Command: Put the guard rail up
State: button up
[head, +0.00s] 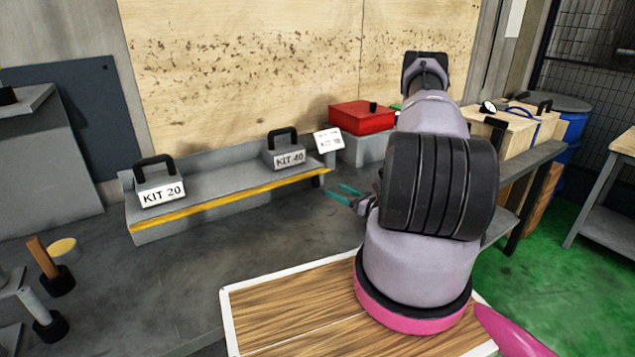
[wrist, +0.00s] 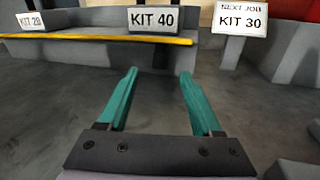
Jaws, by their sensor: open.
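A yellow bar (head: 225,195) runs along the front edge of the grey shelf (head: 225,179). It looks like the guard rail and lies low, at about the shelf's top level. In the wrist view the yellow bar (wrist: 80,37) crosses the upper left and ends near a dark end piece. My gripper (head: 338,191) is open, with teal fingers, just right of and in front of the bar's right end. In the wrist view my gripper (wrist: 158,76) has nothing between its fingers, and the bar is beyond the fingertips. My arm hides part of the bench to the right.
KIT 20 (head: 161,193) and KIT 40 (head: 290,158) blocks with black handles stand on the shelf. A KIT 30 sign (head: 328,141) stands at its right end, near a red box (head: 362,117). The grey surface between is clear.

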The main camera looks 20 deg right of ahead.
aim_at(315, 180)
jog(key=x, duration=1)
jog(key=shift+w, duration=0.35)
jog(key=shift+a, duration=0.1)
jog(key=shift+c, duration=0.3)
grip_shut()
